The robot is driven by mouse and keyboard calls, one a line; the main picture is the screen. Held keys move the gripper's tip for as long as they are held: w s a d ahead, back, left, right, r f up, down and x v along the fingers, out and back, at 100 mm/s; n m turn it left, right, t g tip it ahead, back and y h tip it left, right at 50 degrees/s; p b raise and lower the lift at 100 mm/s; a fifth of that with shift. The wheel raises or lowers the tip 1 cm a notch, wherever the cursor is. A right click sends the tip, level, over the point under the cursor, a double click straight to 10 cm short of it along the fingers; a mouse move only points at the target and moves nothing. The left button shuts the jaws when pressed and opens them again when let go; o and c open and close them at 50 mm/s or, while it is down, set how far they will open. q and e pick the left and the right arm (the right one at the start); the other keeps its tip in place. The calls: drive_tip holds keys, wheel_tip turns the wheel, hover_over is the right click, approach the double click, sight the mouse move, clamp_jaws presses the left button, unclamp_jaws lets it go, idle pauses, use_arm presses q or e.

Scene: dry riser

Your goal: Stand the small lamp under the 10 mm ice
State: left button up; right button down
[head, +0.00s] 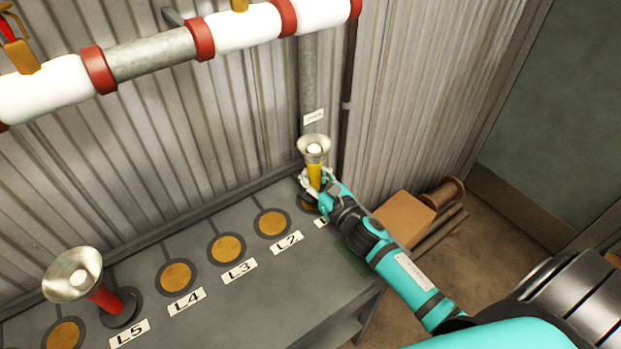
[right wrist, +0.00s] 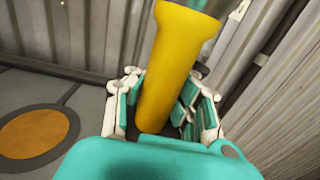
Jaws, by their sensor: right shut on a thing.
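A yellow lamp (head: 314,176) with a flared silver head stands upright at the right end of the bench, over the pad whose label is partly hidden. My right gripper (head: 314,186) is shut around its yellow body, which fills the middle of the right wrist view (right wrist: 168,65). I cannot tell whether its base touches the pad. A red lamp (head: 105,298) with a wider silver head leans in view at L5. The overhead pipe has white sections (head: 245,27) between red bands (head: 200,37); no 10 mm marking is readable. My left gripper is out of view.
The grey bench (head: 225,300) has round orange pads, with L4 (head: 176,277), L3 (head: 227,249) and L2 (head: 272,223) empty. A small tag (head: 313,117) hangs on the vertical pipe behind the yellow lamp. A cardboard box (head: 403,218) sits right of the bench.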

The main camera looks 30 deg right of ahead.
drive_tip(key=shift+w+d+r, duration=0.1)
drive_tip(key=shift+w+d, duration=0.05)
drive_tip(key=shift+w, duration=0.05)
drive_tip(key=shift+f, duration=0.35)
wheel_tip(320, 180, down, 2)
drive_tip(key=shift+f, duration=0.35)
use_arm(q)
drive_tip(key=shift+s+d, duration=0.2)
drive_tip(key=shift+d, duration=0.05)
use_arm(e)
drive_tip(key=shift+f, duration=0.15)
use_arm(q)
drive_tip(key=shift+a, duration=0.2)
use_arm(e)
drive_tip(key=c, duration=1.2)
unclamp_jaws()
drive_tip(key=shift+s+f, duration=0.1)
drive_tip(key=shift+c, duration=0.2)
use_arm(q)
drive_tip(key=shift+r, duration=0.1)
